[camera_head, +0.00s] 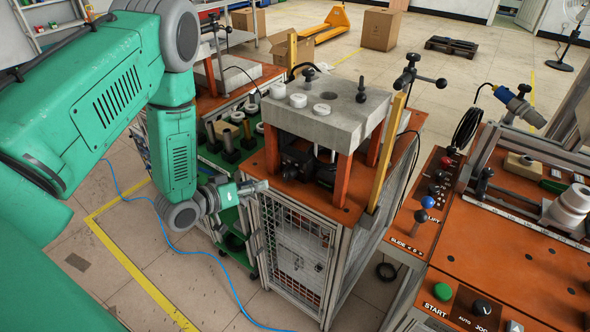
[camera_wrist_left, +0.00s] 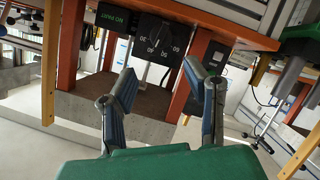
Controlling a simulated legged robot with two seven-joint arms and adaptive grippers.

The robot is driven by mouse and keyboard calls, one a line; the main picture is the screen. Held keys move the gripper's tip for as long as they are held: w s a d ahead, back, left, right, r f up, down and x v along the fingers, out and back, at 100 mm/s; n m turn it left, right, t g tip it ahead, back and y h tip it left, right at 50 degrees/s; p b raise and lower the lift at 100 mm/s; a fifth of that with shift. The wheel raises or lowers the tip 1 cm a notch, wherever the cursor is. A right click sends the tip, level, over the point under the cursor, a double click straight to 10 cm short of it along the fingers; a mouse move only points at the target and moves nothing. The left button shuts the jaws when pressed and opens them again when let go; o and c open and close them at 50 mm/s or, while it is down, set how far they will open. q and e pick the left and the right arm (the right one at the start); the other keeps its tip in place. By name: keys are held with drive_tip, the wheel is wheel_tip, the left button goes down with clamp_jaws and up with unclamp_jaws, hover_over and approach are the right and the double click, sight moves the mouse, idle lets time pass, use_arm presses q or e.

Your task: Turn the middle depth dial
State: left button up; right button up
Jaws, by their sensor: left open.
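The depth dial (camera_wrist_left: 158,40) is a black face with pale numbers and a light pointer, upside down in the left wrist view. It sits on a dark box (camera_head: 292,168) under the grey block in the head view, where its face is hard to make out. My left gripper (camera_head: 248,187) is at the left front of that machine. Its two fingers (camera_wrist_left: 160,78) are spread apart and empty. The dial shows beyond and between the fingertips, with a gap. I cannot tell whether there are other dials beside it. My right gripper is not in view.
Orange posts (camera_head: 343,182) hold up the grey block (camera_head: 330,115) around the dial. A yellow upright bar (camera_head: 386,152) stands at the machine's right. A control panel with a green start button (camera_head: 443,292) is at lower right. Open floor lies at lower left.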

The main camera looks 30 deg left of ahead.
sight(287, 180)
use_arm(q)
drive_tip(key=x, duration=1.2)
drive_tip(key=shift+w+d+f+p, duration=0.1)
drive_tip(key=shift+w+p, duration=0.25)
drive_tip(key=shift+a+f, duration=0.1)
drive_tip(key=shift+a, duration=0.2)
drive_tip(key=shift+c, duration=0.8)
drive_tip(key=c, duration=0.7)
drive_tip(key=shift+d, duration=0.15)
